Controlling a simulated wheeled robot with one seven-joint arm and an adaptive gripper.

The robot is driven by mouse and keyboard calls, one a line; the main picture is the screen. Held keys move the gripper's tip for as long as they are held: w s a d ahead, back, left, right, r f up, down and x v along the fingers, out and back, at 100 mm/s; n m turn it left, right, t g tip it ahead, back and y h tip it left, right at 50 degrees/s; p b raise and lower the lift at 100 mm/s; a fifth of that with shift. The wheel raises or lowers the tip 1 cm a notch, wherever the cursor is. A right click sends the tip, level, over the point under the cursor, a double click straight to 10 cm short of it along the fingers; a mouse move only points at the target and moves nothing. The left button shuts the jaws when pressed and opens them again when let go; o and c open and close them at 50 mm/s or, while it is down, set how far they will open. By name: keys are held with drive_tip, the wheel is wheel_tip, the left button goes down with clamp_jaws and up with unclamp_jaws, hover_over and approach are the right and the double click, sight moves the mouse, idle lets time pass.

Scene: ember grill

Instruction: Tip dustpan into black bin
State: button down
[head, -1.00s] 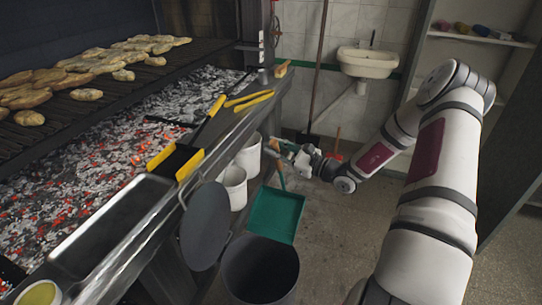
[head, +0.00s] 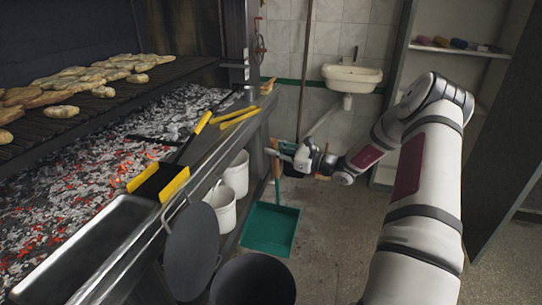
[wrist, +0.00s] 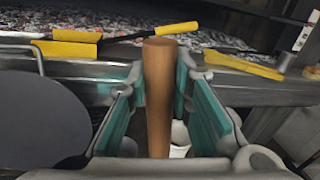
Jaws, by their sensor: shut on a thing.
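The green dustpan (head: 270,230) has a flat pan and an upright wooden handle (head: 277,168). Its pan is low, just behind the black bin, apparently at floor level; I cannot tell whether it touches the floor. My gripper (head: 280,153) is shut on the handle near its top. In the wrist view the round wooden handle (wrist: 158,95) stands between the green finger pads, its top end sticking out past them. The open black bin (head: 253,282) stands at the bottom centre of the head view, cut off by the frame edge. What is inside the pan is not clear.
The grill with glowing coals (head: 75,185) and its metal ledge run along the left. A yellow-edged scoop (head: 160,182) lies on the ledge. A dark round lid (head: 191,250) hangs beside the bin. White buckets (head: 235,175) stand beneath the ledge. Floor right of the dustpan is clear.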

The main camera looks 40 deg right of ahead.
drive_tip(key=w+d+f+m+b, duration=0.2)
drive_tip(key=w+d+f+b, duration=0.1)
drive_tip(key=w+d+b, duration=0.7)
drive_tip(key=shift+d+f+m+g+b, duration=0.3)
drive_tip(key=shift+d+b, duration=0.35)
drive_tip(key=shift+d, duration=0.65)
drive_tip(key=shift+s+r, duration=0.15)
